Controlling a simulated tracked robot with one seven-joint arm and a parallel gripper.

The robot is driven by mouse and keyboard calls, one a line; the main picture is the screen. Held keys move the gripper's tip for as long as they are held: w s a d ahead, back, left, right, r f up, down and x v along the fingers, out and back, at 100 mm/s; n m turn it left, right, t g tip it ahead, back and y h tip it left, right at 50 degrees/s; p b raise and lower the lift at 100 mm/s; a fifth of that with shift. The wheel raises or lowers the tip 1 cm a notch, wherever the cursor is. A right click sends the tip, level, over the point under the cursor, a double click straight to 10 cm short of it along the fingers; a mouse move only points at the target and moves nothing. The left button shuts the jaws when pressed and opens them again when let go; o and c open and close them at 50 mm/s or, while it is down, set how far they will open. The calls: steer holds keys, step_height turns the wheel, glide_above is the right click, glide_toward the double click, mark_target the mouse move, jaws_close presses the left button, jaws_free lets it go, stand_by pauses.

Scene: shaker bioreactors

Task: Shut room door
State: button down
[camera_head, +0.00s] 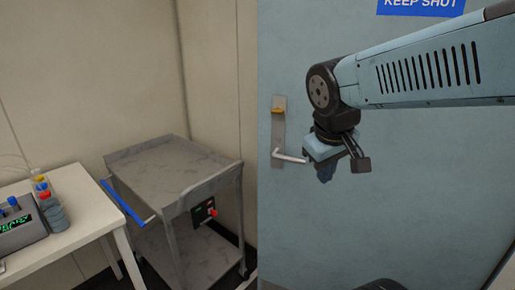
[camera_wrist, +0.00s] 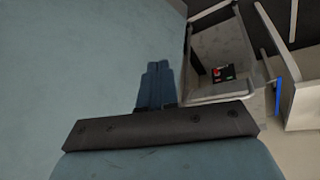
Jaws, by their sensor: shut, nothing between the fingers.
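The room door (camera_head: 420,190) is a pale blue panel filling the right half of the head view, with a blue "KEEP SHUT" sign (camera_head: 421,5) at its top. A metal lever handle (camera_head: 290,157) on a plate sits near the door's left edge. My gripper (camera_head: 325,176) is in front of the door, just right of the handle, pointing down. In the wrist view my gripper's fingers (camera_wrist: 157,72) are together and empty, with the door surface (camera_wrist: 80,70) beside them. I cannot tell whether the gripper touches the door. The latch edge is not clear.
A grey cart (camera_head: 172,160) with a blue handle bar stands left of the door, also in the wrist view (camera_wrist: 222,30). A white table (camera_head: 90,222) with bottles (camera_head: 52,212) and a grey device (camera_head: 18,225) is at far left. Pale walls stand behind.

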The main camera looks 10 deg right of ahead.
steer(key=w+d+f+n+g+h, duration=0.2)
steer(key=w+d+f+n+h, duration=0.15)
steer(key=w+n+h, duration=0.3)
steer(key=n+t+h, duration=0.3)
steer(key=n+t, duration=1)
steer(key=n, duration=0.7)
glide_toward(266, 143)
steer(key=shift+m, duration=0.25)
steer(key=x, duration=0.6)
steer(key=shift+w, duration=0.25)
steer(key=shift+w+d, duration=0.15)
